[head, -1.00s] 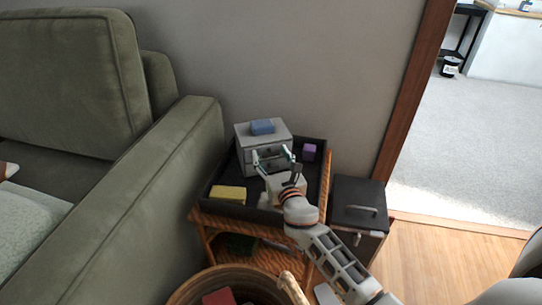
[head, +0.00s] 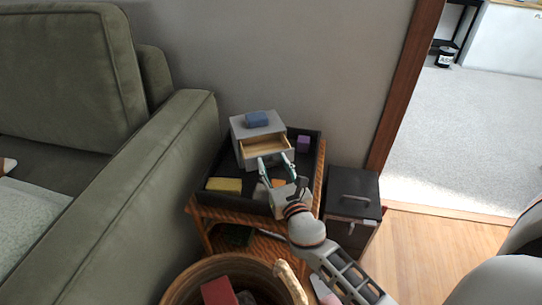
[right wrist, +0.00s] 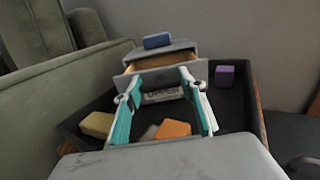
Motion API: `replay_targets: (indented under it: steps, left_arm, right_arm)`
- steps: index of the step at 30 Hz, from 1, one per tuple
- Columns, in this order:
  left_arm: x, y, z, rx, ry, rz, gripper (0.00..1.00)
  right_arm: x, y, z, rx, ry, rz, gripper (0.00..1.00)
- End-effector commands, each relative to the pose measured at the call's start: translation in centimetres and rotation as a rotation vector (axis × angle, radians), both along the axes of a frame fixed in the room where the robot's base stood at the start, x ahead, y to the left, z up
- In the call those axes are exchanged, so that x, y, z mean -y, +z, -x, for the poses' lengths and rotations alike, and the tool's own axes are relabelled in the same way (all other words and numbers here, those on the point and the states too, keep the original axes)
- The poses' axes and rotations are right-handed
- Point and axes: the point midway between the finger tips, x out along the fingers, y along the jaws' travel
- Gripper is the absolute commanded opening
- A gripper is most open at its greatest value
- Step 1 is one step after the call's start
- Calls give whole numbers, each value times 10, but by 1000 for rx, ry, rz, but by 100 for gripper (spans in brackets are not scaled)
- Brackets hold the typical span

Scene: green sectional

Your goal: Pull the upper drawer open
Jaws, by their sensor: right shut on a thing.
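A small grey two-drawer unit (head: 240,133) stands in a black tray on the side table. Its upper drawer (head: 266,144) is partly pulled out and its wooden inside shows. The drawer also shows in the right wrist view (right wrist: 158,63). The lower drawer (right wrist: 163,94) is closed, with a label on its front. My right gripper (head: 274,160) is at the upper drawer's front, shut on its handle with the fingers well apart. In the right wrist view its fingertips (right wrist: 159,73) meet the drawer front; the handle itself is hard to make out. My left gripper is out of view.
A blue block (head: 257,119) lies on top of the unit. The black tray (head: 236,207) also holds a yellow block (head: 224,184), a purple block (head: 303,143) and an orange block (right wrist: 174,129).

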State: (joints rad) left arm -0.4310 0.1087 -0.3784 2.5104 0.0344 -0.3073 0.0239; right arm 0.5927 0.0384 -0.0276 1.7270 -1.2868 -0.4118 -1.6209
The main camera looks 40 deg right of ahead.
Motion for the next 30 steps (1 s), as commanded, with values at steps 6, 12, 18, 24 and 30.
replay_targets:
  steps: [6,12,18,24,30]
  left_arm:
    - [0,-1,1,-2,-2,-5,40]
    - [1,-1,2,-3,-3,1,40]
    - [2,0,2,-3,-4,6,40]
    - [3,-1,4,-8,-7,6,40]
    - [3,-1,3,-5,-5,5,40]
  right_arm:
    - [0,-1,2,-1,-1,1,2]
    - [0,-1,1,-1,-1,1,58]
    - [0,0,1,0,0,0,58]
    - [-2,-1,7,-1,0,0,58]
    - [-12,-1,36,-2,1,-1,58]
